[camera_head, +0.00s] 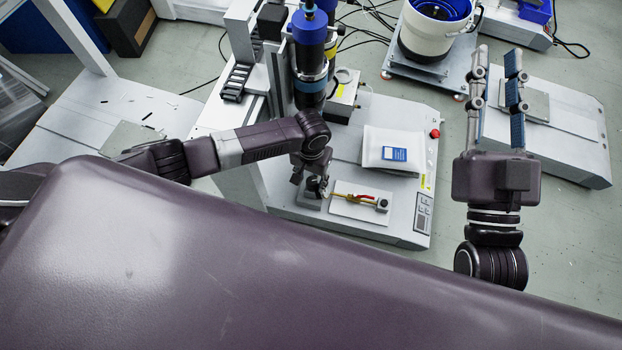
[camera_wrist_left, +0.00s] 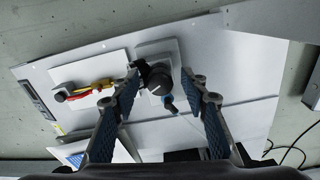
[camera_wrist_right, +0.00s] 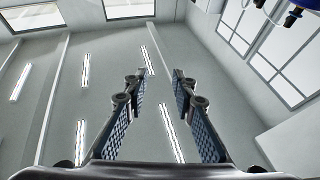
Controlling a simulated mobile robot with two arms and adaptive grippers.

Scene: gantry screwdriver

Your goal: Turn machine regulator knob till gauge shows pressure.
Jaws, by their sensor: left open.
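In the left wrist view the machine's regulator knob (camera_wrist_left: 158,82), dark and round-topped, sits on a grey block on the machine plate. A blue fitting (camera_wrist_left: 169,104) is beside it. My left gripper (camera_wrist_left: 160,76) is open, with one finger on each side of the knob. I cannot tell whether the fingers touch it. In the head view my left gripper (camera_head: 313,188) points down at the machine's front left and mostly hides the regulator. The gauge face is not readable in any view. My right gripper (camera_head: 497,62) is open and empty, raised right of the machine.
A blue screwdriver unit (camera_head: 310,48) stands at the back.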

